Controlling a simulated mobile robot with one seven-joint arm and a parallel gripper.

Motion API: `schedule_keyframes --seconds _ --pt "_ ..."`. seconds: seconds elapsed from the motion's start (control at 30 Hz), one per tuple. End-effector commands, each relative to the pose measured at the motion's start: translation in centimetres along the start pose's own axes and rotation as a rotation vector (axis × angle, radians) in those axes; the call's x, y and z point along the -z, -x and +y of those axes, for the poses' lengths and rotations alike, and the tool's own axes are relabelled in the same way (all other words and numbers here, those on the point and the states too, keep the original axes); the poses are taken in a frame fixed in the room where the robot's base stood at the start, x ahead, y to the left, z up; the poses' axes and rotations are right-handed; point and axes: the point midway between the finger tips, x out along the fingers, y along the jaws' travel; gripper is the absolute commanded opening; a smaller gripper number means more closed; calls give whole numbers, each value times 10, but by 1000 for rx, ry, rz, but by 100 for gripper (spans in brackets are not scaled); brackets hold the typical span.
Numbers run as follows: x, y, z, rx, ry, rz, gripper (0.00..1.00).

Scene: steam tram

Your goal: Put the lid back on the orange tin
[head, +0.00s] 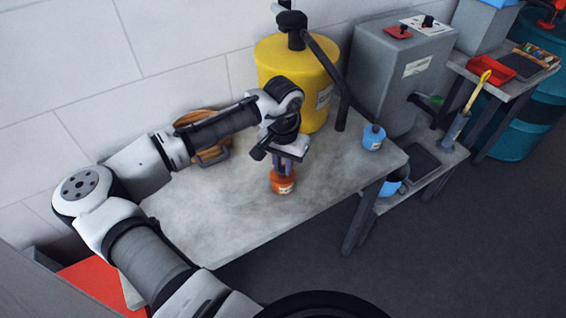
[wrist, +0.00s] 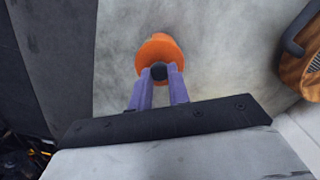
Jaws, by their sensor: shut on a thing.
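The orange tin (head: 284,186), with a pale label on its side, stands upright on the grey table. My gripper (head: 284,168) points down right over the tin's top. In the wrist view, the purple fingers of my gripper (wrist: 159,74) are shut on the dark knob of the orange lid (wrist: 150,60). The lid overlaps the tin in both views. I cannot tell whether it rests fully on the rim or is slightly above it. The fingers hide part of the lid.
A small blue tin (head: 373,137) stands near the right end of the table (head: 220,220). A large yellow canister (head: 300,80) stands behind my gripper, with a dark lever beside it. A round wooden item (head: 210,152) is by the wall. The table's front left is clear.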

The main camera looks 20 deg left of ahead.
Motion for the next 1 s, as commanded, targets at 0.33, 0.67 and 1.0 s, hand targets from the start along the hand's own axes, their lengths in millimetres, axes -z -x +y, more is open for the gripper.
schedule_keyframes --seconds 0.33,0.67,1.0 --pt "0 0 0 0 0 0 35" --pt "0 0 0 0 0 0 52" --pt "0 0 0 0 0 0 65"
